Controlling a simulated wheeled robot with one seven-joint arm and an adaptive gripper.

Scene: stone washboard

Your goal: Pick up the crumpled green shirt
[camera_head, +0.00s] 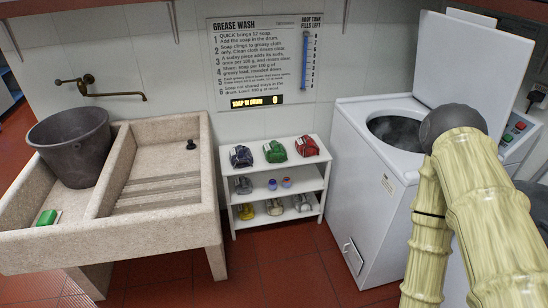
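The crumpled green shirt (275,151) sits on the top shelf of a small white shelf unit (231,212). It lies between a dark blue-grey crumpled cloth (241,156) on its left and a red one (307,146) on its right, with small gaps between them. A small pale patch shows on the green cloth. My arm's pale links and dark joint fill the right side of the view, well to the right of the shelf. My gripper does not show.
A stone washboard sink (110,238) with a dark bucket (72,146) stands left of the shelf. A white top-loading washer (368,200) with its lid raised stands on the right. Lower shelves hold several more cloths and two small round items. Red tiled floor (270,275) is clear in front.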

